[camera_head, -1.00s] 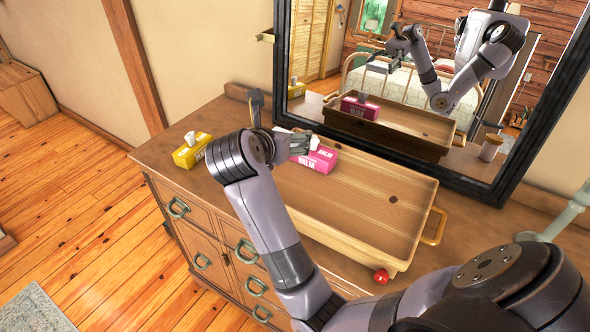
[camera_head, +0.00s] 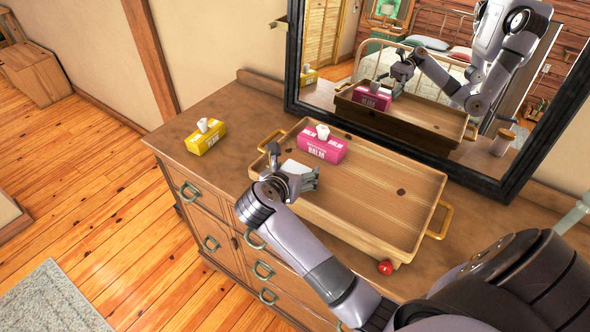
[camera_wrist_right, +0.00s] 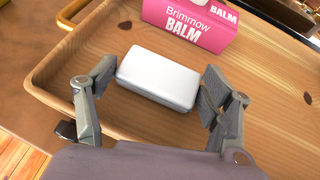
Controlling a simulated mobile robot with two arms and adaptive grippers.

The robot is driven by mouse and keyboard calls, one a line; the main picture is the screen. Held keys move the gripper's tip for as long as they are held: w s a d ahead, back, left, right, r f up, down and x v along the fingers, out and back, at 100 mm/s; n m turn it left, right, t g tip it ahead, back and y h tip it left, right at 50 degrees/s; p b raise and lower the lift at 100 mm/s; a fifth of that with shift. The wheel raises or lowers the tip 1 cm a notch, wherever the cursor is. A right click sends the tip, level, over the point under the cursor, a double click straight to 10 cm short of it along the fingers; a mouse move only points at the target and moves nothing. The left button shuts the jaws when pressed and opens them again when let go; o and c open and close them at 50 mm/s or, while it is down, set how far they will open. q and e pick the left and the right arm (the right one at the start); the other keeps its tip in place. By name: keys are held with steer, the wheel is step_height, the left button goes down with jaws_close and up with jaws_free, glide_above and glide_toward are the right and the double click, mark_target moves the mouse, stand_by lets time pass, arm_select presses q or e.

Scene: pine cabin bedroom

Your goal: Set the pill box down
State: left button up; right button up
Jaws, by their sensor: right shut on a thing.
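The pill box (camera_wrist_right: 158,78) is a small silver-white case with rounded edges. My right gripper (camera_wrist_right: 156,92) is shut on it, with one finger at each short end in the wrist view. In the head view, the right gripper (camera_head: 293,180) and the pale pill box (camera_head: 296,167) are at the left end of the wooden tray (camera_head: 365,200), in front of the pink tissue box. I cannot tell whether the pill box touches the tray floor. My left gripper is not in view.
The pink tissue box (camera_head: 321,146) stands in the tray just behind the pill box. A yellow tissue box (camera_head: 206,137) is on the dresser (camera_head: 215,110) to the left. A red ball-like thing (camera_head: 385,267) is at the tray's front right corner. A mirror (camera_head: 420,80) stands behind. The tray's middle and right are clear.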

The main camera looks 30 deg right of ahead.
steer(key=shift+f, duration=0.15)
steer(key=o, duration=1.3)
steer(key=shift+r, duration=0.35)
steer(key=p+v, duration=0.4)
steer(key=v, duration=0.8)
steer(key=shift+a+f, duration=0.1)
steer(key=shift+f, duration=0.05)
